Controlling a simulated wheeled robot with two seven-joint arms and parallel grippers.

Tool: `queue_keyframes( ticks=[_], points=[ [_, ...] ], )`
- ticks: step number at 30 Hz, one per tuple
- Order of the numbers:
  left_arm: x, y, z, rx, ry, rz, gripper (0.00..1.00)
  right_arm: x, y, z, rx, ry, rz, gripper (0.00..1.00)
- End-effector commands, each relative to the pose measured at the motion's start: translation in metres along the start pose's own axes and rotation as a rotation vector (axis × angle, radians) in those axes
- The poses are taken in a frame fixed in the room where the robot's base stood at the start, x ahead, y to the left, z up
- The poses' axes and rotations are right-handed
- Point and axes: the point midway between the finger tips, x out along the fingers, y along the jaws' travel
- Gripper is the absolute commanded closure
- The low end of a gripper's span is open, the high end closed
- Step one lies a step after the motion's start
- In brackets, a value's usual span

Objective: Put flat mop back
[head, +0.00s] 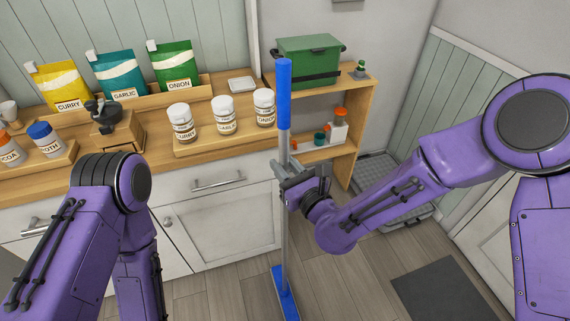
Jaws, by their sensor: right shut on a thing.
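The flat mop (284,125) stands close to upright in front of the counter, with a blue grip at the top and a grey pole. Its blue flat head (285,294) is low, over the wooden floor; I cannot tell whether it touches. My right gripper (287,172) is shut around the pole just below the blue grip. My left arm comes in at the lower left, bent downward, and its gripper is out of the picture.
A wooden counter (222,160) with jars, pouches and a grinder runs along the left. A shelf (357,100) with a green box (308,62) stands behind the mop. A grey tray (376,170) lies by the corner, and a dark mat (446,290) lies at the lower right.

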Motion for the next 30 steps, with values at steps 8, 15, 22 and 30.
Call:
queue_keyframes(
  ticks=[8,15,22,30],
  points=[
    [0.000,0.000,0.000,0.000,0.000,0.000,0.57,0.000,-0.001,0.001,0.002,-0.003,-0.003,1.00],
    [0.001,0.000,0.000,0.000,0.000,0.000,0.57,-0.002,-0.002,-0.002,0.001,0.002,-0.004,0.45],
    [-0.004,0.000,-0.002,0.000,0.000,0.000,0.57,-0.001,-0.002,0.004,-0.001,0.001,-0.003,0.45],
    [0.017,0.002,0.007,0.000,0.000,0.000,0.57,-0.061,-0.002,-0.003,0.005,0.002,-0.005,0.45]
  ],
)
